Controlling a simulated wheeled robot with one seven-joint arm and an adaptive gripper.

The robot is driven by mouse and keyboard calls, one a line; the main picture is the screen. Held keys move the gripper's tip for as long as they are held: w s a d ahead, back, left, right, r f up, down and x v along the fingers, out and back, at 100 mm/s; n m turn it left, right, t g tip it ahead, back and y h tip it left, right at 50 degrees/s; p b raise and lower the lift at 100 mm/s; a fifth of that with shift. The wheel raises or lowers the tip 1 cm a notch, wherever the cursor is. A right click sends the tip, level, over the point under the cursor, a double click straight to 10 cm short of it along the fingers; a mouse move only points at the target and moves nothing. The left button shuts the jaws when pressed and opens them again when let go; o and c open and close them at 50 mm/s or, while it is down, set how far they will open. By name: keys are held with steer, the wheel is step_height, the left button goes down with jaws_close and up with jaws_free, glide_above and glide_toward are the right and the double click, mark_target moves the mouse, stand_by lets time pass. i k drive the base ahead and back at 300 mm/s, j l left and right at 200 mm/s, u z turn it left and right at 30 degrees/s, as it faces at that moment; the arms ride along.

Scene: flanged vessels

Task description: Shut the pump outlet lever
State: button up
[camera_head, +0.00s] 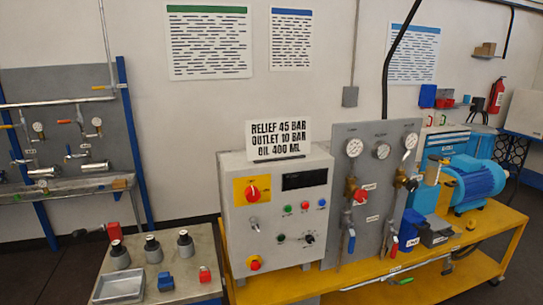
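A grey upright panel (373,140) on the yellow bench carries the pump fittings. Under its left gauge is a brass valve body with a red knob (361,196), and a blue lever (351,243) hangs down below it. A small green handle (403,281) lies low at the bench's front edge. The tags are too small to read, so I cannot tell which is the pump outlet lever or its valve state. My gripper is not in view.
A control box (277,215) with a red-on-yellow switch stands left of the panel. A blue motor (477,182) sits at right on the yellow bench (420,256). A low grey table (205,255) at front left holds a tray and several weights.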

mark_target(394, 252)
steer(key=i+l, duration=0.4)
steer(key=i, duration=0.15)
steer(key=i+l+z, duration=0.15)
steer(key=i+l, duration=0.3)
steer(key=i, duration=0.1)
